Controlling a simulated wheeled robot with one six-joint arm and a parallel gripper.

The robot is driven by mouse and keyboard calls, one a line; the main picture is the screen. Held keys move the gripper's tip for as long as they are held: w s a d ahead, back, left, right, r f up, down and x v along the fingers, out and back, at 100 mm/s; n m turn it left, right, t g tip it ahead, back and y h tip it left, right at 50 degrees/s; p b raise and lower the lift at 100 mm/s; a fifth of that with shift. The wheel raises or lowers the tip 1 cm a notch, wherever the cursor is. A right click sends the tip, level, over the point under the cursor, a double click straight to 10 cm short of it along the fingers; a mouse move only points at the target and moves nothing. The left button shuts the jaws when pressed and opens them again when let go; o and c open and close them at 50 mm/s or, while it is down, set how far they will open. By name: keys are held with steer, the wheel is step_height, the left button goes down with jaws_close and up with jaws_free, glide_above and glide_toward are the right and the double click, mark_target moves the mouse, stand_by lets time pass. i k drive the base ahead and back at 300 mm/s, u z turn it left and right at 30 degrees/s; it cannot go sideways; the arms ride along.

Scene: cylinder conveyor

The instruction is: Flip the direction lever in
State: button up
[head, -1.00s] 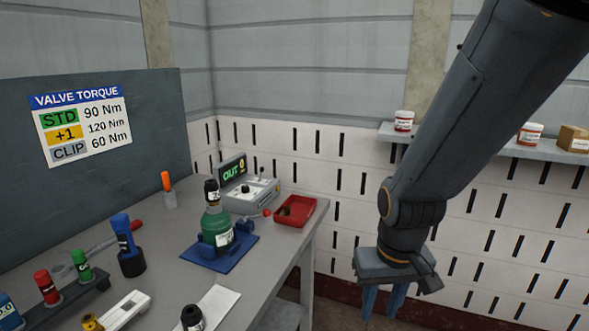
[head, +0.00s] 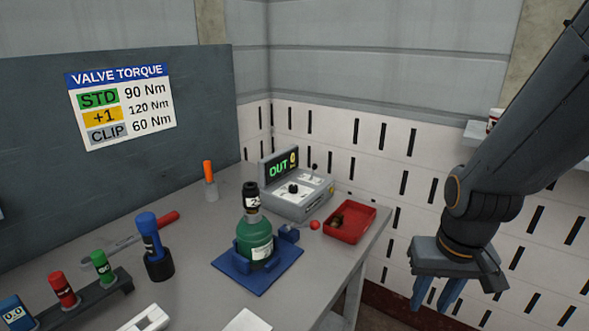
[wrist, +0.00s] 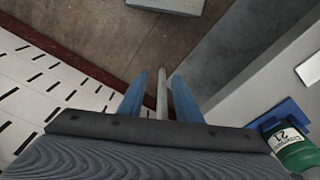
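The grey control box (head: 296,190) stands at the back right of the bench in the head view. Its green display reads OUT, and a black knob and a small black-tipped lever (head: 314,171) are on its top. Which way the lever leans is too small to tell. My gripper (head: 434,294) hangs right of the bench, pointing down, well apart from the box.
A green cylinder (head: 257,238) marked 21 stands in a blue holder (head: 262,277) in front of the box. A red tray (head: 352,222) sits at the bench's right edge. A blue-handled tool (head: 150,240) and socket rack (head: 85,295) are at left. Floor right of the bench looks clear.

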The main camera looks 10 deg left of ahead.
mark_target(314, 167)
steer(key=u, duration=0.3)
steer(key=i, duration=0.3)
steer(key=u, duration=0.3)
steer(key=k, duration=1.35)
steer(key=z, duration=0.55)
steer(key=i, duration=1.65)
steer(key=u, duration=0.85)
